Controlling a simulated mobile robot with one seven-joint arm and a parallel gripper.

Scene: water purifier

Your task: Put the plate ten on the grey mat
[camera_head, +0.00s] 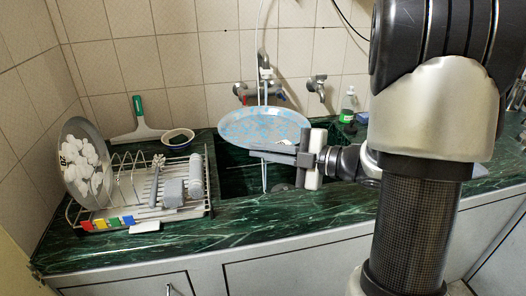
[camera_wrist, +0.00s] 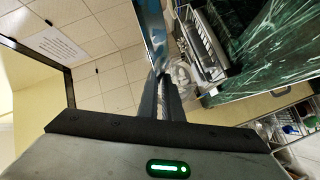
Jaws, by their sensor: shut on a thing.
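A round plate (camera_head: 264,128) with a pale blue pattern is held up over the sink. My gripper (camera_head: 268,153) is shut on its near lower edge, and the plate is tilted with its face partly towards the head camera. No number can be read on it. In the wrist view my gripper's dark fingers (camera_wrist: 163,92) close on the plate's thin blue edge (camera_wrist: 155,35). A second plate (camera_head: 86,162), with white shapes and a "20" on it, leans upright at the left of the dish rack. I cannot make out a grey mat in either view.
The wire dish rack (camera_head: 206,180) stands left of the sink (camera_head: 236,182), with grey items in it. Taps are behind the plate. The green counter's front strip (camera_head: 270,212) is clear.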

